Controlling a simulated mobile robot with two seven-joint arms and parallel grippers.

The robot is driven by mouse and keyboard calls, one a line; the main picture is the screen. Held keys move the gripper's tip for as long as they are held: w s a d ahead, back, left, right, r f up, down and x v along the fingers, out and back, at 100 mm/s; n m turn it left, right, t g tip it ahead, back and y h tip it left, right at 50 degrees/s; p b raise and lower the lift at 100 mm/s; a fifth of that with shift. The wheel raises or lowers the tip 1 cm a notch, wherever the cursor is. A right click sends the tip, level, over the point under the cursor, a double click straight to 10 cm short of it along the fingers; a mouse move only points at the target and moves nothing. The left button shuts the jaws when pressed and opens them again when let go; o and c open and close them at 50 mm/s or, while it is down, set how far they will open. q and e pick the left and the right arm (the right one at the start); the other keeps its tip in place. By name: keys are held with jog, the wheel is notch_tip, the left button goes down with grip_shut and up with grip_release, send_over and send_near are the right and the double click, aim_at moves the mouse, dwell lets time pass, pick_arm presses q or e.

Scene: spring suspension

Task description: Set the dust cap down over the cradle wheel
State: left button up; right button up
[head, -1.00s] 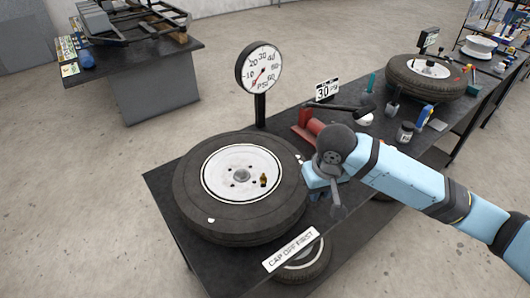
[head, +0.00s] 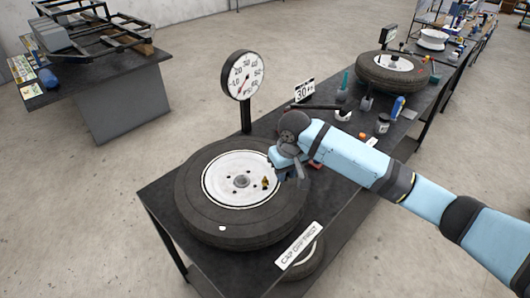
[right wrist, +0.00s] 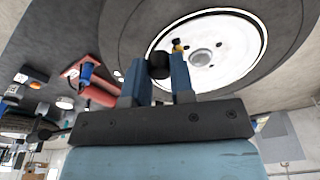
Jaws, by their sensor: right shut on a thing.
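My right gripper (head: 286,172) is over the right edge of the near wheel (head: 192,200). In the right wrist view its two blue fingers (right wrist: 157,75) are shut on a small round black cap (right wrist: 158,64), which I take as the dust cap. In the head view the gripper hides the cap. The near wheel lies flat on the dark table, with a white rim (head: 225,190) and a brass valve (head: 265,183) standing on it. In the right wrist view the cap shows close to the valve (right wrist: 178,46); I cannot tell the height gap. My left gripper is not in view.
A pressure gauge (head: 243,75) stands on a post behind the near wheel. A "30" sign (head: 304,90), jars and tools crowd the table behind my right arm. A second wheel (head: 370,72) lies farther back. A "CAP OFF FIRST" sign (head: 298,246) is at the front edge.

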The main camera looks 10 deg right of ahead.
jog(key=shift+n, duration=0.9)
jog(key=w+a, duration=0.1)
jog(key=w, duration=0.1)
jog(key=w+a, duration=0.1)
jog(key=w, duration=0.1)
jog(key=w+a, duration=0.2)
jog(key=w, duration=0.1)
jog(key=shift+r+p, duration=0.15)
jog(key=shift+p, duration=0.25)
